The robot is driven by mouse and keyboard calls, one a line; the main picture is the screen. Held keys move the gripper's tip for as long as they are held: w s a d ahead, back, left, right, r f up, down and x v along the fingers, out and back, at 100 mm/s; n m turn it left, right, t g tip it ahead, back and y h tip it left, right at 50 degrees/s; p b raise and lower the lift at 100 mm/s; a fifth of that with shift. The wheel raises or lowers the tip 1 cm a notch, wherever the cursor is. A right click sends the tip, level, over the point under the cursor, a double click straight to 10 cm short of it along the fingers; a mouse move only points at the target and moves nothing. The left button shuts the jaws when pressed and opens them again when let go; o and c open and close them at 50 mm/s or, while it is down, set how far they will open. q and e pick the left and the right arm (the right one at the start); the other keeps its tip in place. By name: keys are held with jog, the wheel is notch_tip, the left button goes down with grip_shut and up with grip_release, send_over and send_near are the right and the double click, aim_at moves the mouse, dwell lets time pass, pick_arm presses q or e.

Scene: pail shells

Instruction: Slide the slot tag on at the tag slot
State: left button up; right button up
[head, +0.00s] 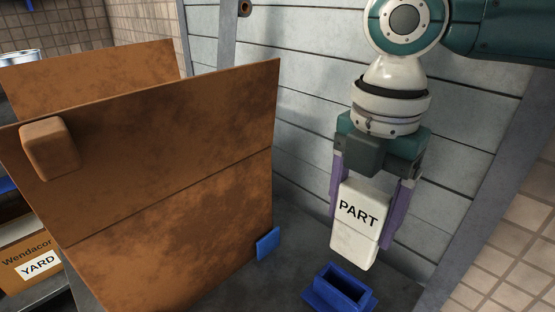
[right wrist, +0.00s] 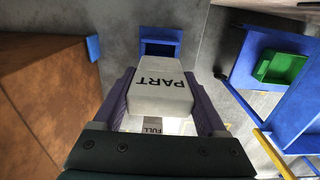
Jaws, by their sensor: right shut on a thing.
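The slot tag (head: 356,222) is a white block marked PART. My right gripper (head: 371,213) is shut on it, with one purple finger on each side, and holds it upright with its lower end hanging free. The tag slot (head: 339,289) is a blue open-topped socket on the grey surface, below and slightly left of the tag in the head view. A gap shows between them. In the right wrist view the tag (right wrist: 160,88) points toward the blue slot (right wrist: 160,35), whose near part it seems to cover. My left gripper is out of view.
A large brown box with raised flaps (head: 170,190) stands left of the slot. A small blue piece (head: 267,243) is at its corner. A grey plank wall (head: 300,110) is behind.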

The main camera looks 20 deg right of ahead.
aim_at(354, 244)
jog(key=shift+r+p, duration=0.15)
jog(key=shift+p, duration=0.3)
jog(key=shift+f+b, duration=1.6)
jog(key=shift+f, duration=1.45)
jog(key=shift+r, duration=0.1)
jog(key=shift+p, duration=0.45)
